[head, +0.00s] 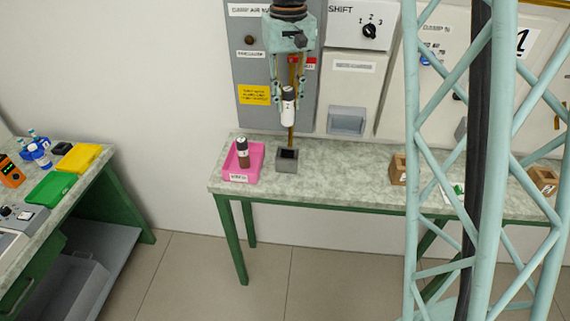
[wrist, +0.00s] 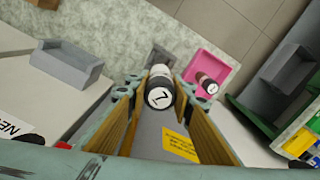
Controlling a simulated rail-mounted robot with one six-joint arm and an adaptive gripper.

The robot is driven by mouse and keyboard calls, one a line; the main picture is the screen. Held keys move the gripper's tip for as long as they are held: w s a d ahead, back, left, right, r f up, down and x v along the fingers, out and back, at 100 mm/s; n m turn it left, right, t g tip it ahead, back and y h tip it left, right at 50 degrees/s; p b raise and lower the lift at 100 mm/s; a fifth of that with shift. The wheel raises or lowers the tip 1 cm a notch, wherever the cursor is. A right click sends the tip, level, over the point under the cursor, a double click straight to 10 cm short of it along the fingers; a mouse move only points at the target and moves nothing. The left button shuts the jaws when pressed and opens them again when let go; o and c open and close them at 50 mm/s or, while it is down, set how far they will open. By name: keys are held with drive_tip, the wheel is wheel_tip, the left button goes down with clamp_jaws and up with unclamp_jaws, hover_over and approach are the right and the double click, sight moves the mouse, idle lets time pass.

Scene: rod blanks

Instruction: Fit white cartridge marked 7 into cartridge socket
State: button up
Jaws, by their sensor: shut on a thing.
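The white cartridge marked 7 (head: 288,115) has a dark upper band and hangs roughly upright in my gripper (head: 289,104). In the wrist view its white end face with the 7 (wrist: 159,98) points at the camera, between the two brown finger pads of my gripper (wrist: 162,84). The gripper is shut on it. The cartridge socket, a grey block with a dark square opening (head: 287,162), stands on the bench below the cartridge. In the wrist view the socket (wrist: 160,55) shows just beyond the cartridge and is partly hidden by it. A clear gap separates them in the head view.
A pink tray (head: 258,153) with a brown, dark-and-white-topped cartridge (head: 242,154) stands left of the socket. A wooden block (head: 398,170) stands farther right on the bench (head: 340,180). Wall panels (head: 352,90) rise close behind. A lattice column blocks part of the right side.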

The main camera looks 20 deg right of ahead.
idle(0.4)
drive_tip(key=m+p, duration=0.1)
drive_tip(key=w+f+m+p, duration=0.1)
drive_tip(key=m+p, duration=0.1)
drive_tip(key=shift+w+a, duration=0.1)
drive_tip(key=shift+a, duration=0.3)
drive_tip(key=shift+w+a+f+m+p, duration=0.35)
drive_tip(key=shift+f+m+p, duration=0.35)
drive_tip(key=shift+m+p, duration=0.85)
drive_tip(key=shift+w+a+f+m+p, duration=0.4)
drive_tip(key=shift+f+m+p, duration=0.3)
drive_tip(key=shift+m+p, duration=0.85)
drive_tip(key=shift+w+a+f+m+p, duration=0.2)
drive_tip(key=shift+w+f+m+p, duration=0.45)
drive_tip(key=shift+m, duration=1.35)
drive_tip(key=s+f, duration=0.1)
drive_tip(key=f, duration=0.2)
drive_tip(key=s+d+f, duration=0.1)
drive_tip(key=f, duration=0.1)
drive_tip(key=s+d+f, duration=0.1)
drive_tip(key=s+f, duration=0.1)
drive_tip(key=f, duration=0.1)
drive_tip(key=shift+d+f, duration=0.25)
drive_tip(key=shift+f, duration=0.05)
drive_tip(key=shift+c, duration=0.7)
drive_tip(key=shift+s+d+f, duration=0.1)
drive_tip(key=shift+s+f, duration=0.15)
drive_tip(key=shift+f, duration=0.15)
clamp_jaws()
drive_tip(key=shift+s+f, duration=0.1)
